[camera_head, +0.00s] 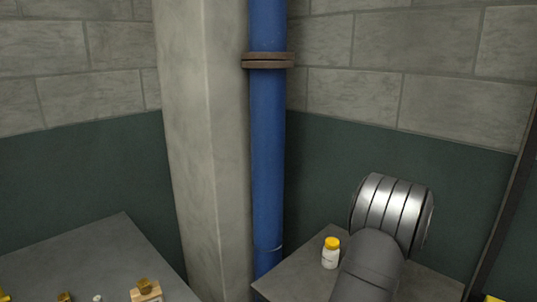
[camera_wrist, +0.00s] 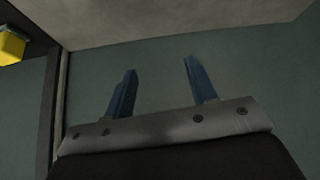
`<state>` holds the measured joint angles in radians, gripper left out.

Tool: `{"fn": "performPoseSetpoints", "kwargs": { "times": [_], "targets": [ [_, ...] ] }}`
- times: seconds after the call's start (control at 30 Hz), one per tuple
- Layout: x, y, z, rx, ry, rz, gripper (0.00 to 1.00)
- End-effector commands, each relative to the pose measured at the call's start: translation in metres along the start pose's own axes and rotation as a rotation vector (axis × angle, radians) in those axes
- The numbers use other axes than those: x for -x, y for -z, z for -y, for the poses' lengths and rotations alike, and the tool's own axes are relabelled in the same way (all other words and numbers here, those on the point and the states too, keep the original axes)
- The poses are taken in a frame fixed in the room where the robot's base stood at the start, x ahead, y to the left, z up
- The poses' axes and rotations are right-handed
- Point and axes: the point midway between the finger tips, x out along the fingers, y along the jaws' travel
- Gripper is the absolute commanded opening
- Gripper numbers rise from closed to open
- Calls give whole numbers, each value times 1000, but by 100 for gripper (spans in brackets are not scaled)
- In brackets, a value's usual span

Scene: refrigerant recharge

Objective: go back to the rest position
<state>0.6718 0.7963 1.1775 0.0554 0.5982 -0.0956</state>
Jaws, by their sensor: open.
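My gripper (camera_wrist: 160,78) shows in the wrist view with its two blue fingers spread apart. Nothing is between the fingers. Behind them is a plain dark green wall. In the head view part of my arm, grey with a ribbed silver joint, rises at the lower right. My gripper is not visible in the head view.
A white bottle with a yellow cap (camera_head: 330,254) stands on the right grey table (camera_head: 295,275), close beside my arm. A left grey table (camera_head: 100,250) holds small brass items (camera_head: 146,290). A blue pipe (camera_head: 268,150) and concrete column (camera_head: 205,150) stand between. A yellow object (camera_wrist: 12,46) shows at the wrist view's left.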

Motion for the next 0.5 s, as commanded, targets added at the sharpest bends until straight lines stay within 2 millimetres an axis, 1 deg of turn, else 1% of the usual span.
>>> {"fn": "performPoseSetpoints", "kwargs": {
  "times": [0.03,0.1,0.5],
  "targets": [
    [-1,2,11,13,8,0,52],
    [-1,4,25,29,19,0,52],
    [-2,9,104,118,76,0,52]
  ]
}}
